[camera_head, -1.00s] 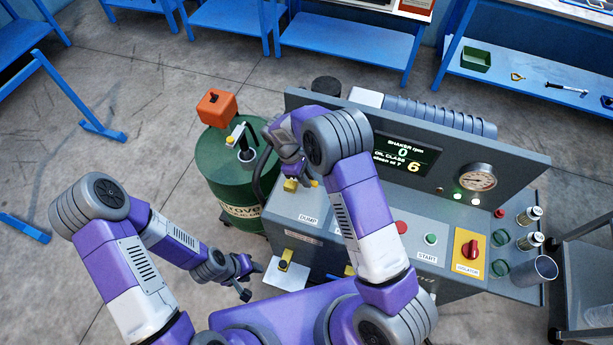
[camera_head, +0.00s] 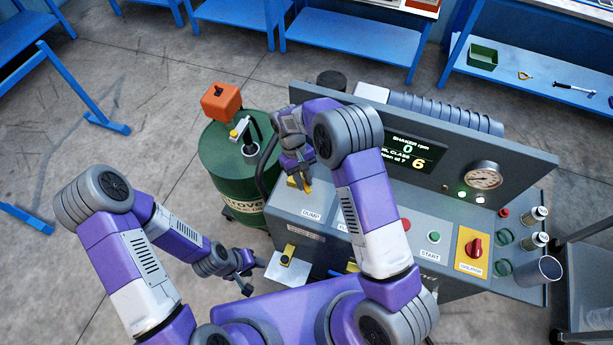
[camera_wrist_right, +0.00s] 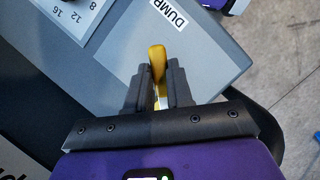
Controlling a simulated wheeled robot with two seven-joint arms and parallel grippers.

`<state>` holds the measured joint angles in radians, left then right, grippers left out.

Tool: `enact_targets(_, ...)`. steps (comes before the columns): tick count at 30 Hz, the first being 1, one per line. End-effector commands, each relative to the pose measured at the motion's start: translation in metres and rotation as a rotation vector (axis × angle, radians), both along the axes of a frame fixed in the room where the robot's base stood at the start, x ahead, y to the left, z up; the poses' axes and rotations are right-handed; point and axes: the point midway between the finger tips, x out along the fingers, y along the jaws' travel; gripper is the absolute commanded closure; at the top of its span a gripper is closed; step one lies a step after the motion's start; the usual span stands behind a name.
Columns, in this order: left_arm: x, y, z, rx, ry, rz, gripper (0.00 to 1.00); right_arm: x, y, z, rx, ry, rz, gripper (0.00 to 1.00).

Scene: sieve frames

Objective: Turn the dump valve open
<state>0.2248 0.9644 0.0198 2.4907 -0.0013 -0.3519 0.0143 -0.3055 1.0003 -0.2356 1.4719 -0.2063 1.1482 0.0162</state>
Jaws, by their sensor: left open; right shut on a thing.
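The dump valve is a yellow lever (camera_wrist_right: 157,62) on the grey machine top, beside the white DUMP label (camera_head: 311,215). My right gripper (camera_wrist_right: 158,85) is shut on the lever, with the lever's yellow tip standing out past the fingers. In the head view my right gripper (camera_head: 303,182) reaches down to the machine's left end, and part of the lever is hidden by it. My left gripper (camera_head: 249,277) is open and empty, low beside the machine's front left, near a white plate (camera_head: 288,272).
A green drum (camera_head: 228,170) with an orange box (camera_head: 220,103) stands left of the machine. The panel has a START button (camera_head: 434,237), a red isolator knob (camera_head: 474,247), a gauge (camera_head: 484,175) and a display (camera_head: 413,155).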

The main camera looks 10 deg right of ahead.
Motion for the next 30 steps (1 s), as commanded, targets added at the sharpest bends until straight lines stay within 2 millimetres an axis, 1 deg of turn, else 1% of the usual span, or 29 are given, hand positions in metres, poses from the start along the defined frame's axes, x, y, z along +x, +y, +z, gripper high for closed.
enact_targets(18, 0.000, 0.000, -0.001, 0.000, 0.000, 0.000, 0.57, 0.000, 0.028, 0.002, 0.001, -0.002, -0.580, 1.00)
enact_targets(24, 0.000, 0.000, -0.001, 0.000, 0.000, 0.000, 0.57, 0.003, 0.035, 0.001, 0.001, -0.002, -0.732, 1.00)
enact_targets(30, 0.000, 0.000, 0.000, 0.000, 0.000, 0.000, 0.57, 0.005, 0.040, 0.002, 0.001, -0.003, -0.841, 1.00)
